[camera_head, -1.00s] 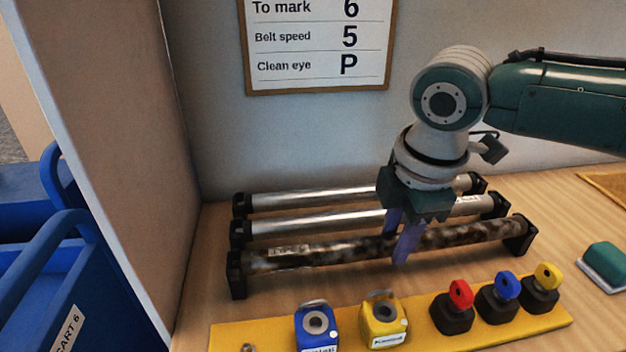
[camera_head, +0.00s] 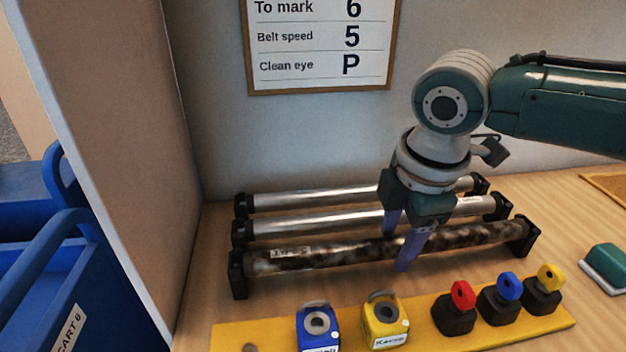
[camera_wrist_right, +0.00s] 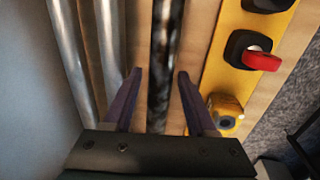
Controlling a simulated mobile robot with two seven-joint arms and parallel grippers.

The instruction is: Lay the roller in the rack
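A dark, mottled roller (camera_head: 340,252) with a small label near its left end lies along the front of the rack, its ends at the black end blocks (camera_head: 238,274) and (camera_head: 527,235). Two clean silver rollers (camera_head: 320,221) and (camera_head: 310,197) lie parallel behind it. My right gripper (camera_head: 403,245) is over the mottled roller, right of its middle, one finger behind it and one in front. In the right wrist view the same roller (camera_wrist_right: 163,60) runs between the spread fingers (camera_wrist_right: 158,78), with gaps visible. My left gripper is out of view.
A yellow board (camera_head: 270,334) in front carries a blue unit, a yellow unit (camera_head: 385,322) and red, blue and yellow key switches (camera_head: 462,297). A green-and-white block (camera_head: 605,262) is at right. A wall panel stands left, with blue carts beyond.

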